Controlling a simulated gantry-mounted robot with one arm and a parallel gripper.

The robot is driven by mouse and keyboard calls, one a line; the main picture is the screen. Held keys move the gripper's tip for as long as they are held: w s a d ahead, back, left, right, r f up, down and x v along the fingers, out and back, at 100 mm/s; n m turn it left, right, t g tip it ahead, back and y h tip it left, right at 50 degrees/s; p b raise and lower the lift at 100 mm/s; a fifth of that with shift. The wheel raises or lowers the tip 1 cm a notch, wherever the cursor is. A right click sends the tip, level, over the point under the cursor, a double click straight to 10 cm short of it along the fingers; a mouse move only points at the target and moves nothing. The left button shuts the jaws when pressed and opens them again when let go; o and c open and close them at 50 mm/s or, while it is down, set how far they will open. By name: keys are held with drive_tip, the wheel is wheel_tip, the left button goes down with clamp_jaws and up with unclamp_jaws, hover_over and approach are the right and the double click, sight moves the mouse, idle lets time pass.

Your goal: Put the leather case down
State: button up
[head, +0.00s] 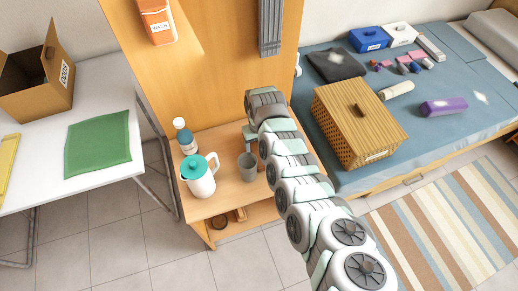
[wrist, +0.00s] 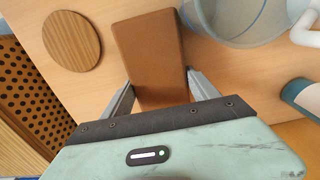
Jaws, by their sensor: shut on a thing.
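The leather case (wrist: 150,45) is a flat brown block in the wrist view. Its near end sits between the two grey fingers of my gripper (wrist: 160,90), which are shut on it from both sides. The wooden surface lies beneath it; I cannot tell whether the case touches it. In the head view my gripper (head: 251,134) is over the back of the small wooden table (head: 222,198), behind the grey cup (head: 247,167). The case cannot be made out there, hidden by my arm.
A round wooden disc (wrist: 71,41) lies left of the case, and a grey round vessel (wrist: 235,20) stands close on its right. A white jug (head: 201,180) with a teal lid and a bottle (head: 186,139) stand on the table's left. A wicker box (head: 352,120) is on the bed.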

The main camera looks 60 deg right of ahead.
drive_tip(key=c, duration=0.4)
drive_tip(key=shift+r+p, duration=0.45)
drive_tip(key=shift+r, duration=0.25)
drive_tip(key=s+d, duration=0.3)
drive_tip(key=shift+p, duration=0.4)
wheel_tip(320, 180, up, 2)
drive_tip(key=shift+w+a+r+p, duration=0.1)
drive_tip(key=shift+w+a+p, duration=0.05)
drive_tip(key=shift+p, duration=0.25)
wheel_tip(320, 180, up, 12)
drive_tip(key=p, duration=0.2)
drive_tip(key=shift+f, duration=0.25)
